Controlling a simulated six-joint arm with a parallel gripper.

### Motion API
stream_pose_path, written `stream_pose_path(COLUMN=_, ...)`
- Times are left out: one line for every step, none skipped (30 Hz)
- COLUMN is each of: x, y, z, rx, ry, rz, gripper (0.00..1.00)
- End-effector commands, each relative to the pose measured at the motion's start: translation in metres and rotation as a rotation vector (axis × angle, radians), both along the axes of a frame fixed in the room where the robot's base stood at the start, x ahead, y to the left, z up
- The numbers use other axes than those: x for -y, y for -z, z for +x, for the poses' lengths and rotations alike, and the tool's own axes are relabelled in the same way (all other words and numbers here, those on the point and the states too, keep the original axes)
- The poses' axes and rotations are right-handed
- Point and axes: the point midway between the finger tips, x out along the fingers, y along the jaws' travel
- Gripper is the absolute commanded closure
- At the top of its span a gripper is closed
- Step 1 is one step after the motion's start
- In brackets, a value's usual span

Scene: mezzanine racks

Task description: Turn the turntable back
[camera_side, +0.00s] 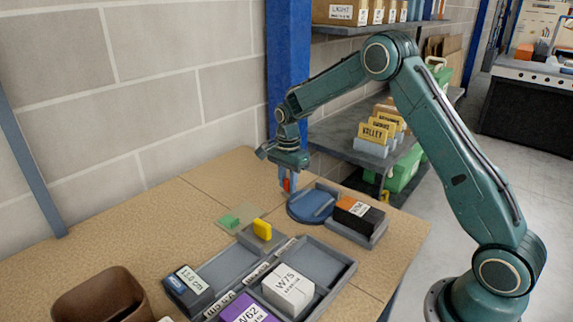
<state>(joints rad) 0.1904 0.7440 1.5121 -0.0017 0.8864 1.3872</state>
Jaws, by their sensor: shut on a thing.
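The turntable (314,204) is a round blue disc with a raised bar across it, lying on the tan table. My gripper (287,184) points down at the disc's far left edge. It is shut on a small red piece (286,185), mostly hidden between the fingers. I cannot tell whether the red piece is fixed to the turntable.
A grey tray (353,234) with orange and black boxes stands close right of the turntable. A brown bin (88,294) stands front left. A blue post (288,60) rises behind.

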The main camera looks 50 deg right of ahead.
Motion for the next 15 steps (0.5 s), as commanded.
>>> stream_pose_path(x=0.0018, y=-0.0014, z=0.0007, rx=0.003, ry=0.012, rz=-0.002, gripper=1.00)
stream_pose_path(x=0.0020, y=-0.0014, z=0.0007, rx=0.003, ry=0.014, rz=-0.002, gripper=1.00)
stream_pose_path(x=0.0021, y=-0.0014, z=0.0007, rx=0.003, ry=0.015, rz=-0.002, gripper=1.00)
stream_pose_path(x=0.0022, y=-0.0014, z=0.0007, rx=0.003, ry=0.016, rz=-0.003, gripper=1.00)
stream_pose_path(x=0.0023, y=-0.0014, z=0.0007, rx=0.003, ry=0.016, rz=-0.003, gripper=1.00)
stream_pose_path(x=0.0024, y=-0.0015, z=0.0007, rx=0.003, ry=0.017, rz=-0.003, gripper=1.00)
stream_pose_path(x=0.0025, y=-0.0015, z=0.0007, rx=0.003, ry=0.017, rz=-0.003, gripper=1.00)
stream_pose_path(x=0.0026, y=-0.0015, z=0.0007, rx=0.004, ry=0.017, rz=-0.003, gripper=1.00)
stream_pose_path(x=0.0027, y=-0.0015, z=0.0006, rx=0.004, ry=0.018, rz=-0.003, gripper=1.00)
stream_pose_path(x=0.0028, y=-0.0015, z=0.0006, rx=0.004, ry=0.018, rz=-0.004, gripper=1.00)
stream_pose_path(x=0.0029, y=-0.0015, z=0.0006, rx=0.004, ry=0.018, rz=-0.004, gripper=1.00)
stream_pose_path(x=0.0030, y=-0.0015, z=0.0006, rx=0.004, ry=0.018, rz=-0.004, gripper=0.69)
stream_pose_path(x=0.0029, y=-0.0015, z=0.0006, rx=0.004, ry=0.017, rz=-0.004, gripper=0.63)
stream_pose_path(x=0.0028, y=-0.0014, z=0.0005, rx=0.003, ry=0.016, rz=-0.003, gripper=0.57)
stream_pose_path(x=0.0025, y=-0.0012, z=0.0005, rx=0.003, ry=0.015, rz=-0.003, gripper=0.55)
